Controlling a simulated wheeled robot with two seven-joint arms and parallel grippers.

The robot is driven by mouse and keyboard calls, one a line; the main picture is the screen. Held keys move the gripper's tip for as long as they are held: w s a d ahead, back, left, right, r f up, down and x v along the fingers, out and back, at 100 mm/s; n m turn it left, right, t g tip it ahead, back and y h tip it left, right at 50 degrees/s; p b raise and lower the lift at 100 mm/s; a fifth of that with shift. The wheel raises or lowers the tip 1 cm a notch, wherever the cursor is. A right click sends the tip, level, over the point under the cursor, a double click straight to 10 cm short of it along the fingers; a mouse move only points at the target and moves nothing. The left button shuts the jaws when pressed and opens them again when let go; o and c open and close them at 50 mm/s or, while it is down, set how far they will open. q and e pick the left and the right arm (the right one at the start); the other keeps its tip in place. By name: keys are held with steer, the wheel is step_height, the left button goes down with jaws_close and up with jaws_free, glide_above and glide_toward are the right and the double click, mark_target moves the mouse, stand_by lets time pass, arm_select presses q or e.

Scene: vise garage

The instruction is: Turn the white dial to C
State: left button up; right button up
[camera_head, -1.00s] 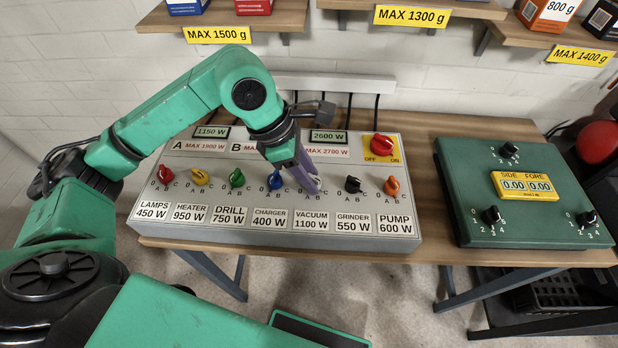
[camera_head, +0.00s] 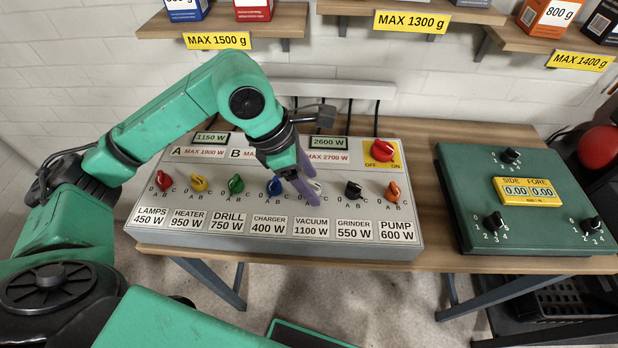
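The white dial (camera_head: 316,187) is on the sloping grey panel, above the VACUUM 1100 W label, between the blue dial (camera_head: 275,187) and the black dial (camera_head: 352,190). My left gripper (camera_head: 314,190), with purple fingers, reaches down over it from the upper left. Its fingers are spread apart, one on the near left side and one behind, with the white dial partly showing between their tips. I cannot tell whether they touch it. The fingers hide part of the dial and its marks, so its pointing is unclear. My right gripper is not in view.
The grey panel (camera_head: 290,247) also has red, yellow, green and orange dials and a red OFF/ON switch (camera_head: 382,152). A green box (camera_head: 470,235) with black knobs stands to the right on the wooden table. Shelves with boxes hang above.

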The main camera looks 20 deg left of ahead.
arm_select(q)
steer(key=v, duration=1.4)
steer(key=shift+r, duration=0.3)
